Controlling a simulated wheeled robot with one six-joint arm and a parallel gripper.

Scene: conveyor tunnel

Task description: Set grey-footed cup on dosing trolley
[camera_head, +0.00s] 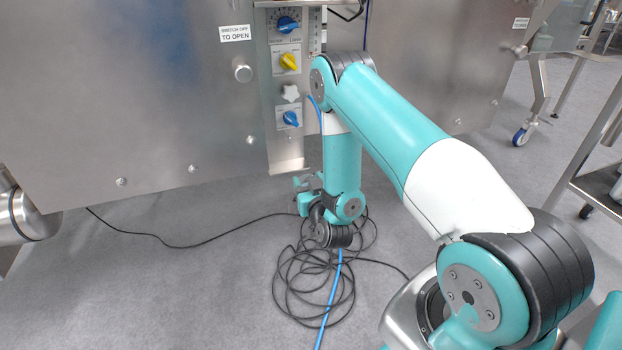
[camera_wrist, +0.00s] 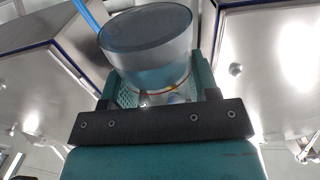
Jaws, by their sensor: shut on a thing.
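In the wrist view a clear cup (camera_wrist: 152,62) with a round grey foot (camera_wrist: 148,28) sits between the two teal jaws of my gripper (camera_wrist: 160,84). The jaws are shut on it, one on each side, and the grey foot faces the top of the picture. In the head view my gripper (camera_head: 304,190) is small, low in front of the steel machine, and partly behind my wrist. I cannot make out the cup there. A wheeled steel frame (camera_head: 592,150) with a shelf is cut off at the right edge; I cannot tell whether it is the dosing trolley.
A large steel machine (camera_head: 130,100) with a knob panel (camera_head: 288,75) fills the back. A tangle of black cable (camera_head: 300,285) and a blue hose (camera_head: 334,300) lie on the floor below my wrist. Another castered stand (camera_head: 538,90) is at the back right.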

